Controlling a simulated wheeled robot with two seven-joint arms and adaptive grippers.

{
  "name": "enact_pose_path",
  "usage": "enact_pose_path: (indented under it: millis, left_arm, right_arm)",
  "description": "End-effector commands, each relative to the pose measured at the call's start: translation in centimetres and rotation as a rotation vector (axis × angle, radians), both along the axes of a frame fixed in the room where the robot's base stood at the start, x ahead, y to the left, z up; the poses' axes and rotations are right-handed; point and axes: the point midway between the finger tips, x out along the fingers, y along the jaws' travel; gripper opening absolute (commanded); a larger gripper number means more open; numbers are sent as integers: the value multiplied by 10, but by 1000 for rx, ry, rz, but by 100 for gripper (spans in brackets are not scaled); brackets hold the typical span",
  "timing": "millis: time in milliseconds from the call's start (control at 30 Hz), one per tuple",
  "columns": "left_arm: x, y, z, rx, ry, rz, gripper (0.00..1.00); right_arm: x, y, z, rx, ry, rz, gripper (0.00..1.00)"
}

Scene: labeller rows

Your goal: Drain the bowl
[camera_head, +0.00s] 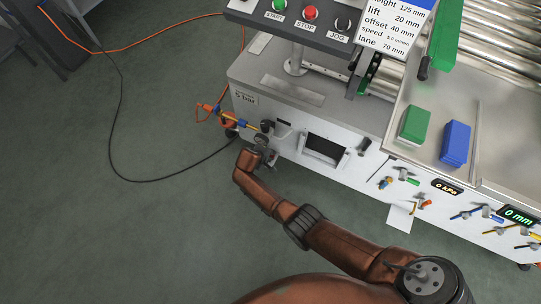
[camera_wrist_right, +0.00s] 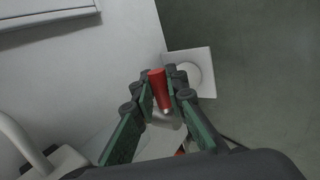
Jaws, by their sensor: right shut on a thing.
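My right gripper (camera_head: 267,153) is low at the left end of the machine's front, just below a small fitting with a round dark gauge (camera_head: 266,126). In the wrist view its green-padded fingers (camera_wrist_right: 161,84) are closed around a small red cylindrical piece (camera_wrist_right: 157,80). A grey, shiny part (camera_wrist_right: 165,118) shows behind the red piece, between the fingers. I cannot make out the bowl clearly, and the gripper hides the fitting's lower end in the head view. My left gripper is not in view.
A white square plate with a round ring (camera_wrist_right: 204,70) lies near the fingers in the wrist view. The white machine front (camera_head: 310,170) is close beside my gripper. An orange hose (camera_head: 160,36) and black cable (camera_head: 120,120) cross the otherwise clear green floor (camera_head: 110,220).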

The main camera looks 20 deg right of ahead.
Motion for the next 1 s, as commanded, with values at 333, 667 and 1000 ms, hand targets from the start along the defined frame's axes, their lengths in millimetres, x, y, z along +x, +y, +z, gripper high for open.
enact_pose_path:
  millis: [333, 667, 1000]
  left_arm:
    - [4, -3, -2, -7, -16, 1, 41]
    - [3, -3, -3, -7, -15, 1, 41]
    - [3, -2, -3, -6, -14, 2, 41]
  right_arm:
    - [-1, -1, 0, -19, 27, 0, 0]
    - [0, -1, 1, -18, 25, 0, 19]
    - [0, 0, 1, -18, 24, -1, 31]
